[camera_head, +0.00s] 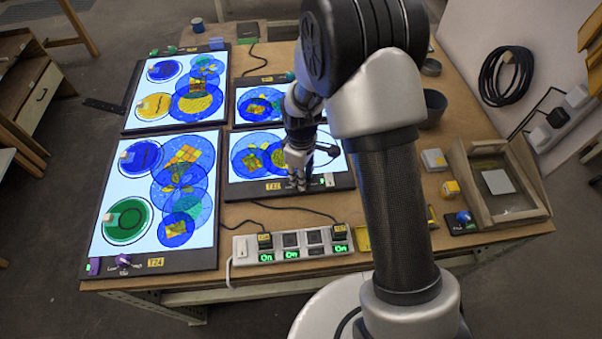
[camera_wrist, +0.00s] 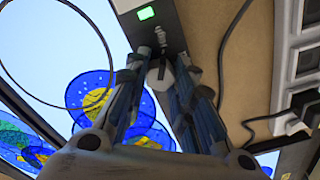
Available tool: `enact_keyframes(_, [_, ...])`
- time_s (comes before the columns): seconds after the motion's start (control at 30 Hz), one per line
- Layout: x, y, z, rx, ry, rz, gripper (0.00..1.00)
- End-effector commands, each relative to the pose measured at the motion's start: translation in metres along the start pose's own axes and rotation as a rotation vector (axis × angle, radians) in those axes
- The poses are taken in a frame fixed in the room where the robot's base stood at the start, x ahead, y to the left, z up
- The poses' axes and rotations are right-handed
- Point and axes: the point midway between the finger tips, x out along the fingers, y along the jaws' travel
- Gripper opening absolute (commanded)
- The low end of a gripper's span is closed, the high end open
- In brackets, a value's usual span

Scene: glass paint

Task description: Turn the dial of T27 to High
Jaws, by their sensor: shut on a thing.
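A light panel (camera_head: 240,192) lies flat on the table with overlapping blue and yellow discs on its lit face. Its yellow label (camera_head: 273,186) seems to read T27, but the last character is unclear. My gripper (camera_head: 300,184) reaches down to the panel's front edge, just right of the label. The dial's pointer and setting cannot be made out.
A power strip (camera_head: 292,250) with several lit On signs stands in front of the panel. A larger panel (camera_head: 95,215) labelled T24, with a purple dial (camera_head: 124,261), lies at left. A wooden frame (camera_head: 510,205) stands at right. Cables cross the table.

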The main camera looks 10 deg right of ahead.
Motion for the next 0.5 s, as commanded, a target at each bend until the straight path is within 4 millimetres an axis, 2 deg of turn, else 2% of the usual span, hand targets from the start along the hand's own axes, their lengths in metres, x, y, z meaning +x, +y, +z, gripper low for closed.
enact_keyframes(0.47, [-0.0007, 0.0008, -0.0013, -0.013, 0.003, 0.003, 0.00])
enact_keyframes(0.5, [-0.0007, 0.0008, -0.0013, -0.013, 0.003, 0.003, 0.24])
